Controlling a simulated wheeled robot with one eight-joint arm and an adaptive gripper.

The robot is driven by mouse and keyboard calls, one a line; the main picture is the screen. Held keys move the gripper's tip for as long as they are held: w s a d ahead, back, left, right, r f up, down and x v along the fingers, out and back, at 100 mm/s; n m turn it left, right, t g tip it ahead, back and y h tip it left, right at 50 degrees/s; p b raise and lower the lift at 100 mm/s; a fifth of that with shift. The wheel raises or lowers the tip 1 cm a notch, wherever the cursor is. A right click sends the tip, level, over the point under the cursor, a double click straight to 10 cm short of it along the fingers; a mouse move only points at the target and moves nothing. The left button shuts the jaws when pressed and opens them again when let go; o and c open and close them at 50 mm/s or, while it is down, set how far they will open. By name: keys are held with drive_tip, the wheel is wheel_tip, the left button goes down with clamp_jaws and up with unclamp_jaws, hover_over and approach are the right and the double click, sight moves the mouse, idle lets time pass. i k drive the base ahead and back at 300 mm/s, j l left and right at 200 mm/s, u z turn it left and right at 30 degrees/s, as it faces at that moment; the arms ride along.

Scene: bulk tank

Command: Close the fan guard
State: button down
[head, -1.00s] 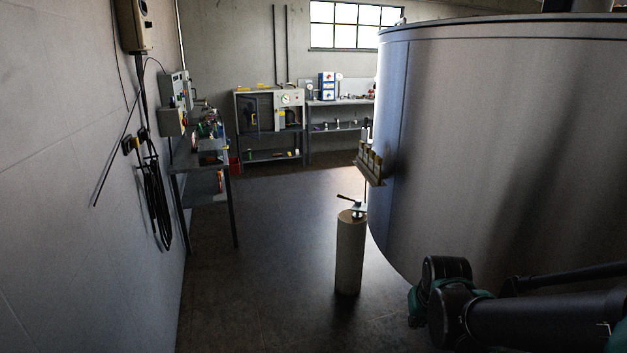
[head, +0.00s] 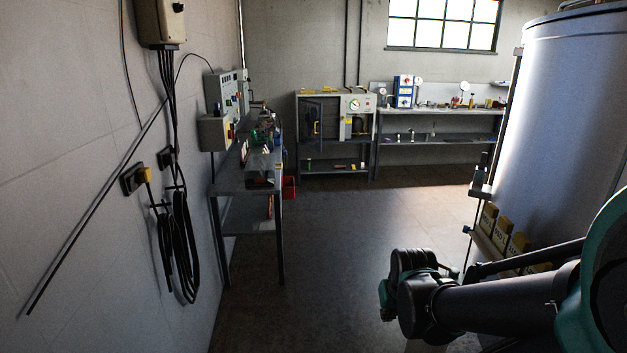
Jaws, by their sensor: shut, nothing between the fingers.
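A grey bench unit (head: 361,103) with a round gauge stands against the back wall. On its left side is a dark framed panel (head: 313,121) that looks like a hinged door standing open; this may be the fan guard, but it is too small and dim to be sure. Something yellow shows by the panel. My arm reaches in from the lower right, well short of the unit with open floor between. I cannot make out my gripper or its fingers.
The big steel tank (head: 570,110) fills the right side, with several yellow-faced blocks (head: 488,217) low on it. A narrow bench (head: 248,183), control boxes (head: 217,132) and hanging cables (head: 180,245) line the left wall. Another bench (head: 440,112) stands at the back right. The middle floor (head: 350,230) is clear.

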sight(311, 116)
drive_tip(key=i, duration=3.85)
drive_tip(key=i+z, duration=0.2)
drive_tip(key=i, duration=0.35)
drive_tip(key=i+j+z, duration=0.15)
drive_tip(key=i, duration=0.35)
